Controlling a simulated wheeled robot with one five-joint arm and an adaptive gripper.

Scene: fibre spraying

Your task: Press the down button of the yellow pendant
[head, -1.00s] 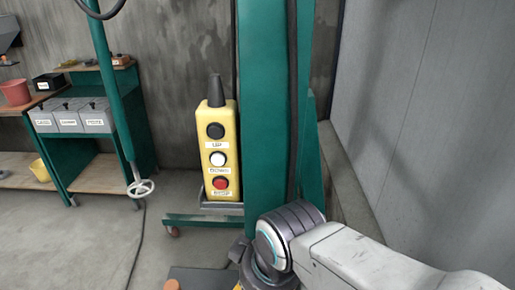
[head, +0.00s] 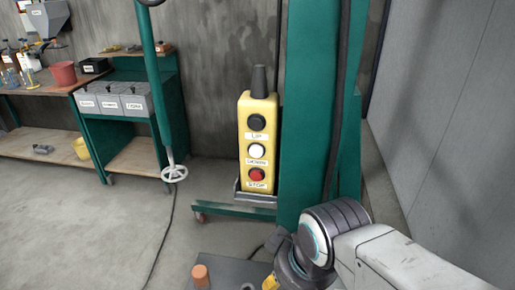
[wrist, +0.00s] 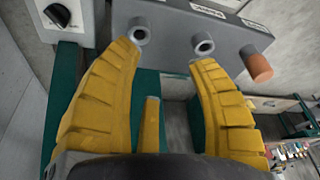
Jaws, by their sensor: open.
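The yellow pendant (head: 258,180) hangs upright in a grey holder beside a green column in the head view. Its black UP button (head: 257,122) is on top, the white DOWN button (head: 257,151) in the middle and the red STOP button (head: 257,175) at the bottom. My gripper (wrist: 165,52) shows in the wrist view with its yellow fingers spread and nothing between them. In the head view it is mostly hidden behind my arm, low and to the right of the pendant. The pendant cannot be made out in the wrist view.
The green column (head: 312,130) stands right of the pendant. A grey panel with round sockets (wrist: 203,43) and an orange-brown knob (wrist: 258,67) lies just beyond my fingers.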

